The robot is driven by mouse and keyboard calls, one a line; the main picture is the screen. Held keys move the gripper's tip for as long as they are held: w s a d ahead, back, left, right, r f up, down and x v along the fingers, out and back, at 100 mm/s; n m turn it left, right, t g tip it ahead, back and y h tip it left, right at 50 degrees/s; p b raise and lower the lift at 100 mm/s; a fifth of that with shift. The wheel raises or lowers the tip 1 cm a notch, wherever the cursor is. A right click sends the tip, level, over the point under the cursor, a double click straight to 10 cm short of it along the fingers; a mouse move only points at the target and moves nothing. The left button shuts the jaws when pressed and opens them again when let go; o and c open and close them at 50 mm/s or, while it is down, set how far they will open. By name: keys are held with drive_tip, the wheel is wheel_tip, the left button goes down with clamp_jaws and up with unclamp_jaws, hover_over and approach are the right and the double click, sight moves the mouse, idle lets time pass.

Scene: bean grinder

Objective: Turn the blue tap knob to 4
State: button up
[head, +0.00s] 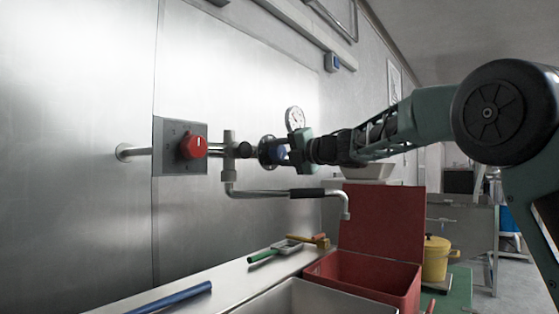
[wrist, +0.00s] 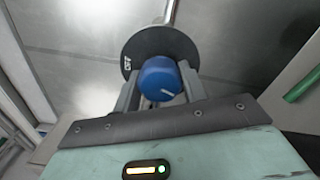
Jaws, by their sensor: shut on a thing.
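The blue tap knob (wrist: 158,80) is a round blue cap with a white pointer line, in front of a dark round dial plate (wrist: 138,47) with pale markings. In the wrist view my gripper (wrist: 160,82) has one finger on each side of the knob and is shut on it. The pointer line slants toward the lower right in that view. Most dial numbers are hidden by the knob and fingers. In the head view the blue knob (head: 280,153) shows partly behind my gripper (head: 288,152), at the right end of the tap pipework.
A red knob (head: 193,146) sits on a grey plate (head: 165,130) at left. A bent spout (head: 265,194) hangs below the pipe. A pressure gauge (head: 295,118) is just above my gripper. Below are an open red box (head: 380,226), a sink (head: 305,300) and a green-handled tool (head: 272,252).

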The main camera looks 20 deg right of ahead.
drive_tip(key=shift+f+n+b, duration=0.15)
drive_tip(key=shift+n+b, duration=0.15)
drive_tip(key=shift+n, duration=0.4)
drive_tip(key=o, duration=1)
drive_tip(key=b+v, duration=0.2)
drive_tip(key=v, duration=1.5)
drive_tip(key=shift+s+d, duration=0.1)
drive_tip(key=shift+s, duration=0.05)
